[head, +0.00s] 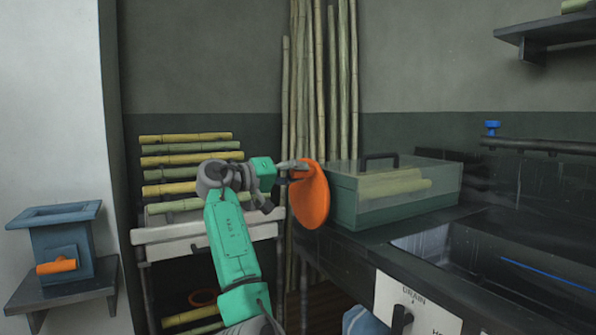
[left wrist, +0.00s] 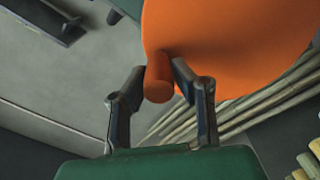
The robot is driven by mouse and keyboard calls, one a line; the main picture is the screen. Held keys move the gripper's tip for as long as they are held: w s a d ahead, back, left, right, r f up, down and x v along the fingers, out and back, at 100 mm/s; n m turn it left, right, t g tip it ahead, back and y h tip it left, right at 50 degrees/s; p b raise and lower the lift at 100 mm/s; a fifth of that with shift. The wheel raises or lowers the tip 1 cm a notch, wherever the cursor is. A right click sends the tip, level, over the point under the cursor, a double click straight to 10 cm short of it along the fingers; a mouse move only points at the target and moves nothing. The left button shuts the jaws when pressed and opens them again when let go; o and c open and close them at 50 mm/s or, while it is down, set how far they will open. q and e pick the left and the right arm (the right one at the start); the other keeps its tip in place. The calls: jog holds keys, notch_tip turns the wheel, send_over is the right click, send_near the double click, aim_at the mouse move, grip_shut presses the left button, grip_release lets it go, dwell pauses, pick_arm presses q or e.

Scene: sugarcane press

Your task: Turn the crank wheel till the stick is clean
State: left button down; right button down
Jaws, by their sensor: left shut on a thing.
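The orange crank wheel (head: 314,203) sits at the left end of a green press box with a clear cover (head: 385,213). Yellow-green sticks (head: 395,187) show through the cover. My left gripper (head: 294,169) reaches in from the left and is shut on the wheel's knob-like handle. In the left wrist view the handle (left wrist: 159,88) stands between the two dark fingers, near the edge of the orange wheel (left wrist: 230,42). I cannot tell how clean the sticks are. My right gripper is not in view.
The press box stands on a dark counter with a sink basin (head: 423,244) to its right. A rack of cane pieces (head: 185,137) stands behind my left arm, and tall canes (head: 318,80) lean on the back wall. A blue box with an orange handle (head: 62,235) sits on the left shelf.

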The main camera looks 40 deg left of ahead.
pick_arm(q)
jog(key=shift+s+d+f+m, duration=0.1)
jog(key=shift+d+f+m, duration=0.1)
jog(key=shift+m, duration=0.1)
dwell(0.4)
jog(key=c, duration=1.4)
grip_release()
jog(key=shift+a, duration=0.15)
jog(key=v, duration=1.2)
jog(key=shift+f, duration=0.2)
jog(key=shift+a, duration=0.1)
